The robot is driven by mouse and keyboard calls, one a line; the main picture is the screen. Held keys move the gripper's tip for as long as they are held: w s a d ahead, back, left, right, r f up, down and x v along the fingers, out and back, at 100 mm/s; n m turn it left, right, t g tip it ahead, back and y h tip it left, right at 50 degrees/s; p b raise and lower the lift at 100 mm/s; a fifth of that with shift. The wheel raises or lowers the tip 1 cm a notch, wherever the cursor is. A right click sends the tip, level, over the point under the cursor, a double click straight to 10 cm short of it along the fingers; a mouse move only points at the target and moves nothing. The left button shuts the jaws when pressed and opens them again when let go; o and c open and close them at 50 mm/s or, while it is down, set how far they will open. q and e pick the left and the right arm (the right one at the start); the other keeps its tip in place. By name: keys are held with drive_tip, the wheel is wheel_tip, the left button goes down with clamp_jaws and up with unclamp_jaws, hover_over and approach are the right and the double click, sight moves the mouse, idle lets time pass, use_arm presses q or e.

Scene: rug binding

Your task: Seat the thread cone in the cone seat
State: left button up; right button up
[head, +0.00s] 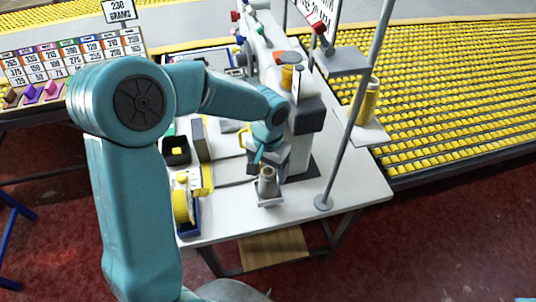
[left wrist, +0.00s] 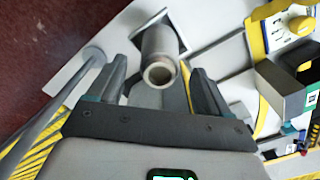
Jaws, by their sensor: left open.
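The thread cone (head: 267,182), a grey-beige hollow tube, stands roughly upright in a small square cone seat (head: 269,200) near the front of the white table. In the left wrist view the cone (left wrist: 159,50) shows its open top end, and a corner of the seat (left wrist: 152,20) shows behind it. My left gripper (head: 264,163) is open just above and around the cone. In the left wrist view its fingers (left wrist: 161,80) lie on either side of the cone, apart from it. The cone's lower end is partly hidden. My right gripper is not in view.
A grey pole (head: 352,120) rises right of the cone, with a yellow thread cone (head: 368,102) on a plate beside it. The sewing machine (head: 303,115) stands behind. A yellow tape roll (head: 181,207) and a black bin (head: 176,150) stand left.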

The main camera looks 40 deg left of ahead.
use_arm(q)
wheel_tip(320, 180, up, 8)
drive_tip(key=shift+f, duration=0.25)
drive_tip(key=shift+s+r, duration=0.15)
drive_tip(key=shift+r, duration=0.15)
drive_tip(key=shift+f, duration=0.1)
drive_tip(key=shift+s, duration=0.1)
